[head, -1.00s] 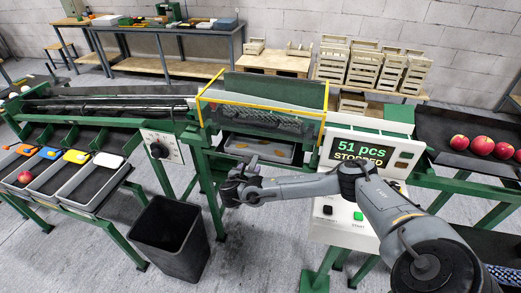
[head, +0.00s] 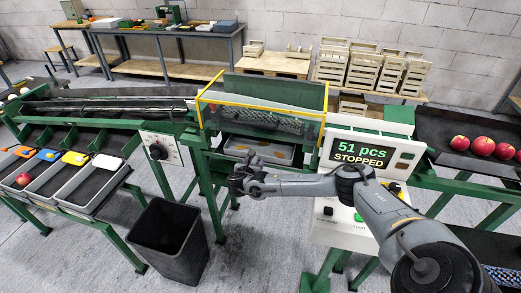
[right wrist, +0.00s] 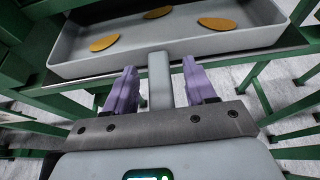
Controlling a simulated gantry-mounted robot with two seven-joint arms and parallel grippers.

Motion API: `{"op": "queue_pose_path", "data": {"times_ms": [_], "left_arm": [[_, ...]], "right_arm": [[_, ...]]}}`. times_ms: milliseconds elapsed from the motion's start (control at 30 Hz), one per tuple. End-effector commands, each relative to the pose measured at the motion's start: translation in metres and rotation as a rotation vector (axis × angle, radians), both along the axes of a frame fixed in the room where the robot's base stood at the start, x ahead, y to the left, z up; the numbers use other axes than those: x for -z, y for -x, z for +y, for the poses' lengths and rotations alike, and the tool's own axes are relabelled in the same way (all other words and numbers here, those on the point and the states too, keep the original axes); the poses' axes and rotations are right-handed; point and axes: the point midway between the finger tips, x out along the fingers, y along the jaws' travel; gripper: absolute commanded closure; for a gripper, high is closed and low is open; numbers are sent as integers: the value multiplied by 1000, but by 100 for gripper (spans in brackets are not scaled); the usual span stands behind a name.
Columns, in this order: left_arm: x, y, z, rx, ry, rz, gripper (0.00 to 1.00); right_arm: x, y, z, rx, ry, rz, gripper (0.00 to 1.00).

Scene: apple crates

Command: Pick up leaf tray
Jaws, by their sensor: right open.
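The leaf tray is a shallow grey tray under the yellow-edged guard of the machine, partly hidden in the head view (head: 284,155). In the right wrist view the tray (right wrist: 180,48) holds several orange-brown leaves (right wrist: 218,23), and its grey handle (right wrist: 160,72) sticks out toward me. My right gripper (head: 236,183) is in front of the tray in the head view. In the right wrist view its purple fingers (right wrist: 160,92) are open, one on each side of the handle, with gaps beside it. My left gripper is not in view.
A black bin (head: 170,240) stands on the floor at the lower left. A control panel (head: 365,153) reads "51 pcs STOPPED" right of the tray. Green frame legs flank the tray. Apples (head: 482,146) lie in the chute at the right.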

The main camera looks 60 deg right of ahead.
Motion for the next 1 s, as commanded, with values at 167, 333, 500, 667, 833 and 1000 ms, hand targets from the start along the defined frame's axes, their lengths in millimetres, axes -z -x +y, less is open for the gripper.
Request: {"op": "queue_pose_path", "data": {"times_ms": [167, 333, 500, 667, 833, 1000], "left_arm": [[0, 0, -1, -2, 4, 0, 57], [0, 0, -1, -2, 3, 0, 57], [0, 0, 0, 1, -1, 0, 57], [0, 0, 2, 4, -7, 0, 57], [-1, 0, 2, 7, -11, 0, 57], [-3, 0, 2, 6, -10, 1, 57]], "right_arm": [[0, 0, 0, 0, 0, 0, 69], [0, 0, 0, 0, 0, 0, 95], [-1, 0, 0, 1, 0, -1, 100], [-1, 0, 0, 1, 0, -1, 100], [-4, 0, 0, 1, 0, -1, 100], [-14, 0, 0, 2, 0, -3, 100]]}}
